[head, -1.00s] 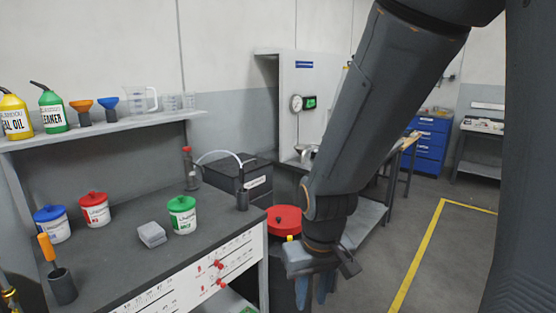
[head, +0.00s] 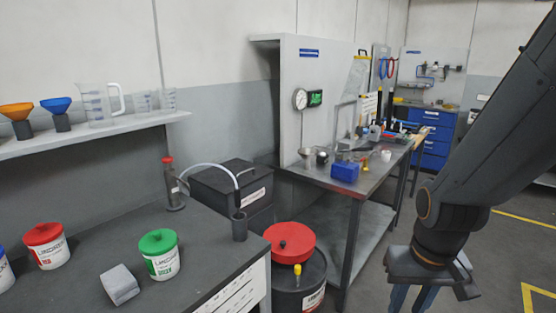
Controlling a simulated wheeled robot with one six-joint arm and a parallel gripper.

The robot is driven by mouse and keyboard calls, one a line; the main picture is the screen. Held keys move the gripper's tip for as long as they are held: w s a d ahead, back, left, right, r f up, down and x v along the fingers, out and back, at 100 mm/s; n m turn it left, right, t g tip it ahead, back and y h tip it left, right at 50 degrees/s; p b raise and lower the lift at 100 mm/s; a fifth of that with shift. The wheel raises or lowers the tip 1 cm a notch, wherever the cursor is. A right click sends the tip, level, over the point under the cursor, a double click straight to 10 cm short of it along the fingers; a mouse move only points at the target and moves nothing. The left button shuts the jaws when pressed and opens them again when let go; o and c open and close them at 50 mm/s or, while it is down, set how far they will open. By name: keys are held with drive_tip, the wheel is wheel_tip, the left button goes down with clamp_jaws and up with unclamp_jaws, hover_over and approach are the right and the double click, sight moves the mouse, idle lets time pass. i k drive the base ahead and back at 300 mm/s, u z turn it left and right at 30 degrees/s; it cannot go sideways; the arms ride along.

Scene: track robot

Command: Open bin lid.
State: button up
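The bin is a dark drum (head: 300,286) standing on the floor between the grey bench and the metal table. A yellow-topped item (head: 297,272) shows at the drum's front side. My gripper (head: 412,300) points down to the right of the drum, apart from it. Its fingers show a gap between them and hold nothing visible; their tips are cut by the lower picture edge.
The metal table (head: 372,180) holds several tools. Floor at right is clear.

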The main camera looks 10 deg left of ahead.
sight(222, 178)
drive_tip(key=z, duration=0.1)
drive_tip(key=i, duration=0.7)
drive_tip(key=u, duration=0.5)
drive_tip(key=i, duration=0.6)
drive_tip(key=u, duration=0.45)
